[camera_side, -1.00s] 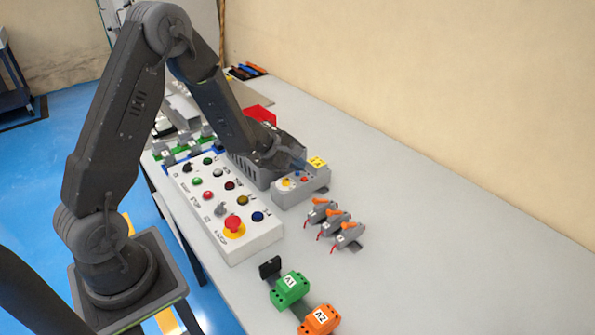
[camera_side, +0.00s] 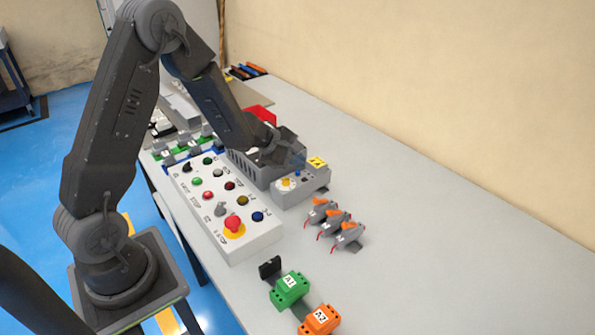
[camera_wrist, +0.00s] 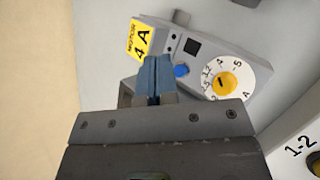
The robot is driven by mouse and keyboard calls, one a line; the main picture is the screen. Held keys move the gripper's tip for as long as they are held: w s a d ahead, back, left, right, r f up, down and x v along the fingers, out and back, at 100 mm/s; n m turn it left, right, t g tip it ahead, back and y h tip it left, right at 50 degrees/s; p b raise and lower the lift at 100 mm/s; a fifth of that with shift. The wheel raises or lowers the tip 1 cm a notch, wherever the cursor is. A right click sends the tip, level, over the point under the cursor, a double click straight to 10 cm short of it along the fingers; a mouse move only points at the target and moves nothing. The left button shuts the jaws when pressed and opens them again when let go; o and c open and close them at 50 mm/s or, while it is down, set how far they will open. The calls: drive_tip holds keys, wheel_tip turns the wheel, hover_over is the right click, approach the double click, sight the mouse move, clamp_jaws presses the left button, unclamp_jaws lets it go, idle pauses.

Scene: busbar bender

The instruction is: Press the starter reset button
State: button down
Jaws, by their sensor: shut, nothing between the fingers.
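The starter (camera_side: 312,183) is a grey box on the bench with a yellow dial, a blue button and a yellow label. My gripper (camera_side: 298,168) is over the starter's top. In the wrist view its blue fingers (camera_wrist: 155,62) are together and empty, just left of the blue button. I cannot tell whether the fingertips touch the starter. No red button shows now; the fingers may hide it.
A white control panel (camera_side: 258,239) with several buttons and a red emergency stop (camera_side: 234,223) lies left of the starter. Several grey-orange connectors (camera_side: 335,222), a green block (camera_side: 290,287) and an orange block (camera_side: 320,319) are in front. The bench's right side is clear.

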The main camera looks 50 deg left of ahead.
sight(297, 172)
drive_tip(key=shift+r, duration=2.45)
